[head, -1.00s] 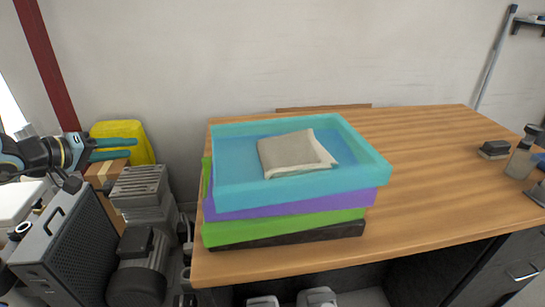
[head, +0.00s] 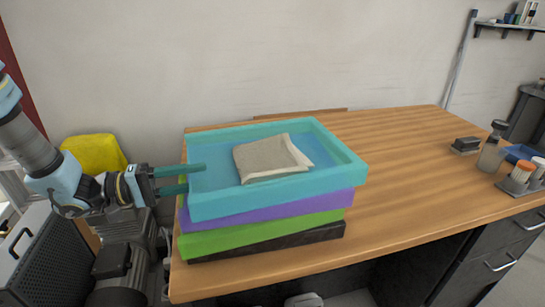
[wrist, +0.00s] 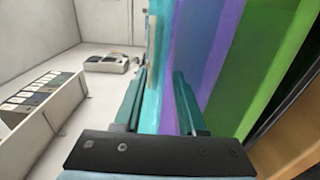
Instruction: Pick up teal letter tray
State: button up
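The teal letter tray (head: 275,195) is the top tray of a stack at the left end of the wooden table. A folded beige cloth (head: 265,158) lies in it. My gripper (head: 195,178) is open at the tray's left side, its upper finger over the wall and its lower finger outside it. In the wrist view, the teal tray (wrist: 159,60) shows between the spread fingers of my gripper (wrist: 160,85). Contact with the wall cannot be made out.
Below are a purple tray (head: 300,211), a green tray (head: 270,233) and a black tray (head: 290,243). Compressor equipment (head: 112,262) and a yellow object (head: 95,153) stand left.

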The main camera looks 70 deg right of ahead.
aim_at(219, 173)
jog(key=shift+p+x, duration=1.1)
jog(key=shift+x, duration=1.6)
jog(key=shift+w+d+f, duration=0.1)
jog(key=shift+c, duration=0.2)
grip_shut()
jog(key=shift+f, duration=0.1)
